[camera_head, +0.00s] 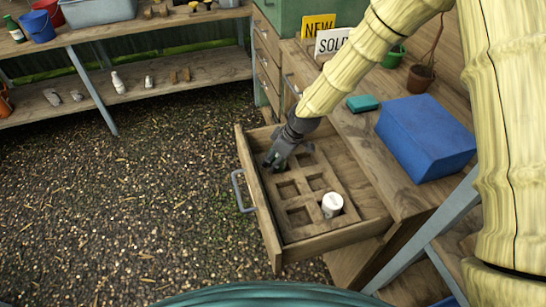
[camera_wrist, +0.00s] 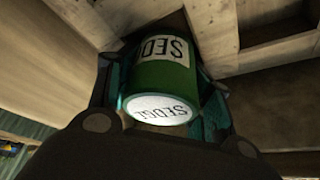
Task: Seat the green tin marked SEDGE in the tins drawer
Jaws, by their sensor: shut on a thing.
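The green tin marked SEDGE (camera_wrist: 165,78) has a white label and a white end with its name. My gripper (camera_head: 274,163) is shut on it, one finger on each side in the wrist view. In the head view the tin is mostly hidden by my gripper. The tins drawer (camera_head: 256,198) is pulled open and holds a brown insert (camera_head: 306,236) with several square pockets. My gripper is low over the insert's far left corner pocket. I cannot tell whether the tin's lower end is inside the pocket.
A white-topped tin (camera_head: 332,205) stands in a near right pocket. Other pockets are empty. On the bench right of the drawer are a blue box (camera_head: 425,138), a teal block (camera_head: 362,103) and NEW (camera_head: 318,27) and SOLD (camera_head: 332,41) signs. Gravel floor lies left.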

